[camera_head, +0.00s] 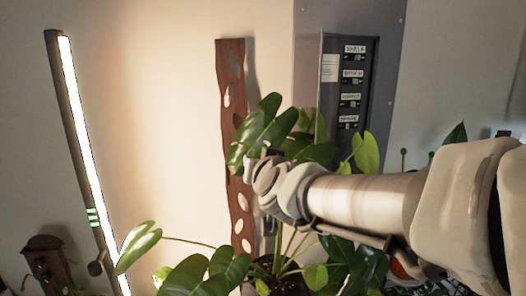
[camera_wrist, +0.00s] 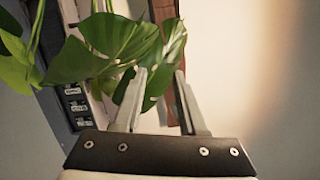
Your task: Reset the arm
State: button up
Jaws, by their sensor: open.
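My arm reaches in from the right in the head view, its gripper end (camera_head: 268,160) in front of the plant leaves. In the wrist view my gripper (camera_wrist: 160,82) shows two fingers standing apart with nothing held between them. A broad green leaf (camera_wrist: 100,48) lies just beyond the fingers, overlapping the left one in the picture. I cannot tell whether a finger touches it.
A potted plant (camera_head: 205,272) with large leaves fills the lower middle. A brown wooden strip with holes (camera_head: 238,215) and a grey switch panel (camera_head: 345,90) are on the wall behind. A lit tube lamp (camera_head: 80,150) leans at left. Wall between lamp and strip is bare.

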jog(key=s+d+f+g+h, duration=0.1)
jog(key=s+d+f+g, duration=0.2)
jog(key=s, duration=0.5)
jog(key=s+d+f+g+h, duration=0.1)
jog(key=s+d+f+g, duration=0.2)
jog(key=s+d+f, duration=0.3)
jog(key=s+d+f+g+h, duration=0.1)
jog(key=s+d+f+g, duration=0.2)
jog(key=s+d, duration=0.3)
jog(key=s+f, duration=0.1)
jog(key=s, duration=0.4)
jog(key=shift+f+g, duration=0.2)
jog(key=shift+g, duration=0.1)
